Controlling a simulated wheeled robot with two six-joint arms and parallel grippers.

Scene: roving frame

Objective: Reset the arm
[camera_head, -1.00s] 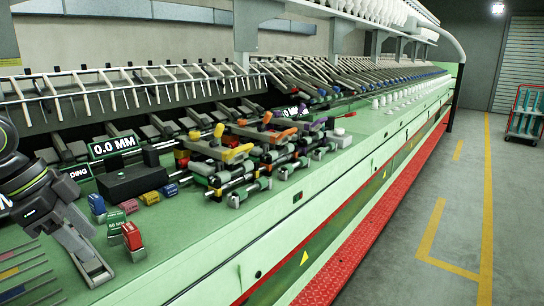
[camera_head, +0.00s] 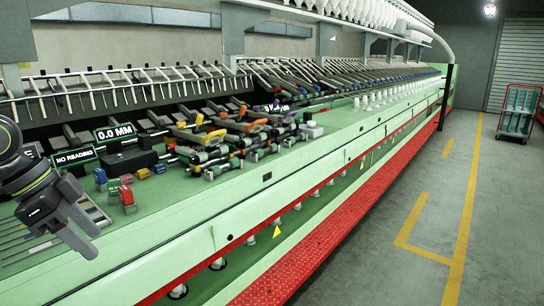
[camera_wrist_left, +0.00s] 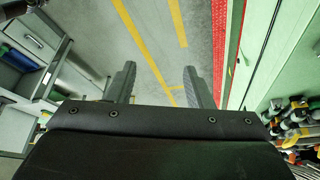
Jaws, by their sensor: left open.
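My left gripper (camera_head: 93,243) comes in from the left in the head view. Its two fingers hang down near the front edge of the green machine bench (camera_head: 190,215). In the left wrist view its fingers (camera_wrist_left: 160,86) stand apart with nothing between them, and floor shows through the gap. My right gripper is not in view.
Small red (camera_head: 127,197) and blue (camera_head: 100,176) blocks stand on the bench. Behind them are a "NO READING" sign (camera_head: 74,157), a "0.0 MM" sign (camera_head: 115,132) and coloured clamp-like parts (camera_head: 210,150). A red cart (camera_head: 518,112) stands far right; the aisle floor (camera_head: 400,265) is clear.

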